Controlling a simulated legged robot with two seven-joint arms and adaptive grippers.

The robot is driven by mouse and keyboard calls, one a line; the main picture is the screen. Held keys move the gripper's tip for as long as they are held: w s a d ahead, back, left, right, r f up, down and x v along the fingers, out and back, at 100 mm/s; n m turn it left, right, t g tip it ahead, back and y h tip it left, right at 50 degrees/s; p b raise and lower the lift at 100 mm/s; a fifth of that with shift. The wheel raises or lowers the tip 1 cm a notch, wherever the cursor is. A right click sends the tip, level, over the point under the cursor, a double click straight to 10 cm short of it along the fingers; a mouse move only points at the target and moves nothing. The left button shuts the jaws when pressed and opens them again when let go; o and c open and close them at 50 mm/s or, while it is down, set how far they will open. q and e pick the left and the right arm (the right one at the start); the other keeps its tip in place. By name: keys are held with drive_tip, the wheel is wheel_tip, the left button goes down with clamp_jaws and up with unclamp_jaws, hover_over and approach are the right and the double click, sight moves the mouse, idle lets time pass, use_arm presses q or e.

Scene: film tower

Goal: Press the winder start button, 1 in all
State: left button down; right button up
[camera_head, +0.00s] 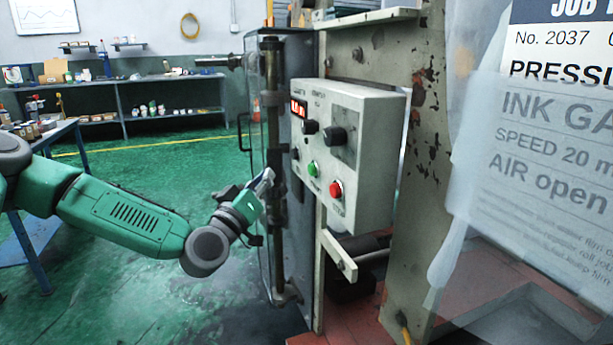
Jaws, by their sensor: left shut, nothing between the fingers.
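A white control box (366,150) is mounted on the machine frame near the middle of the view. The button labels are too small to read. My left gripper (268,176) is shut and empty. It shows to the left of the box, a little lower than the green button in the picture, and apart from it. My right gripper is not in view.
A clear guard with a handle (243,132) and a vertical metal rod (275,205) stand left of the box. A job card (560,130) behind clear film fills the right. A blue table (45,240) stands at left. Green floor (110,290) is open between.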

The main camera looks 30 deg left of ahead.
sight(313, 169)
use_arm(q)
drive_tip(key=w+d+b, duration=0.1)
drive_tip(key=w+d, duration=0.3)
drive_tip(key=shift+w+d+r, duration=0.15)
drive_tip(key=shift+d, duration=0.1)
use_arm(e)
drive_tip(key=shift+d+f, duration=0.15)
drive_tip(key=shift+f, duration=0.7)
use_arm(q)
drive_tip(key=shift+d+r, duration=0.1)
drive_tip(key=shift+d, duration=0.2)
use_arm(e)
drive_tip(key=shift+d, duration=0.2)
use_arm(q)
drive_tip(key=shift+w+d, duration=0.1)
drive_tip(key=shift+w, duration=0.15)
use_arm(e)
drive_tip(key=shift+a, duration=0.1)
